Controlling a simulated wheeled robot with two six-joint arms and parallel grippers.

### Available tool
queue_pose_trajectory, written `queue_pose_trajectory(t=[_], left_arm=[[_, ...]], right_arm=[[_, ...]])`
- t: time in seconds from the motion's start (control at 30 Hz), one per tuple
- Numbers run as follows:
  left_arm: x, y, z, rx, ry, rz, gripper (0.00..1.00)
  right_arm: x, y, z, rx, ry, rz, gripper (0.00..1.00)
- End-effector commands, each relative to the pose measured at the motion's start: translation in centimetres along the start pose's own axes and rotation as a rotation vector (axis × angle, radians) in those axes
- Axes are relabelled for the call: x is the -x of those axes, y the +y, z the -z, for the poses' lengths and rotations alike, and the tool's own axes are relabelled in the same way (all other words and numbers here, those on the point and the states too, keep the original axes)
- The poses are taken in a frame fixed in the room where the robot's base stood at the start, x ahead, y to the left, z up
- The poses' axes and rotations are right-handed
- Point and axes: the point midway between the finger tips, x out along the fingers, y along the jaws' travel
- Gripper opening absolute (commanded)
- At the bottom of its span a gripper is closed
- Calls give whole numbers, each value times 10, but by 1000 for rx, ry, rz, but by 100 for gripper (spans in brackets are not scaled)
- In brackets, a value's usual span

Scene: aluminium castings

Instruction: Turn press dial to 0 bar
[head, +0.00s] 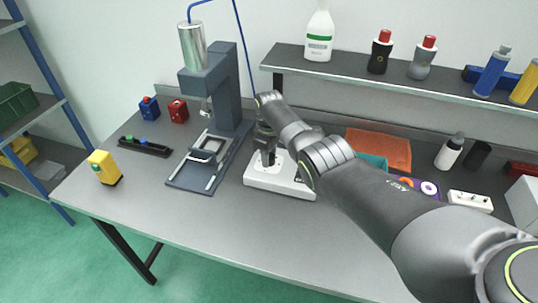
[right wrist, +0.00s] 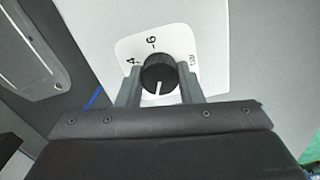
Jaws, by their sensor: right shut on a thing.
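The press dial is a round black knob with a white pointer line, in the right wrist view (right wrist: 160,70). It sits on a white panel (right wrist: 205,22) marked 4 and 6, with a small mark on the right that I cannot read. The pointer points down in that view, towards my gripper, away from the 6. The 0 mark is not visible. My right gripper (right wrist: 160,88) has its two grey fingers shut on the dial from both sides. In the head view the right gripper (head: 267,150) reaches down over the white control box (head: 283,190) and hides the dial. My left gripper is not in view.
The dark blue press (head: 230,90) stands left of the control box. Red (head: 178,111) and blue (head: 148,107) items, a black tray (head: 145,147) and a yellow device (head: 104,168) lie farther left. The front table is clear.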

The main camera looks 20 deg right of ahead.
Motion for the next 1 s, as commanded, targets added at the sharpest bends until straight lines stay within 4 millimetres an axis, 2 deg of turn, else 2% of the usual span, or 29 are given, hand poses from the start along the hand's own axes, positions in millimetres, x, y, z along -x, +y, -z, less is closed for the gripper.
queue_pose_trajectory(t=[0.2,0.5,1.0], left_arm=[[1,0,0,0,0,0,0],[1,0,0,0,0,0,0],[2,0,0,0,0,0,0]], right_arm=[[4,2,2,188,7,-7,11],[4,2,2,373,7,-8,11],[4,2,2,463,7,-9,11]])
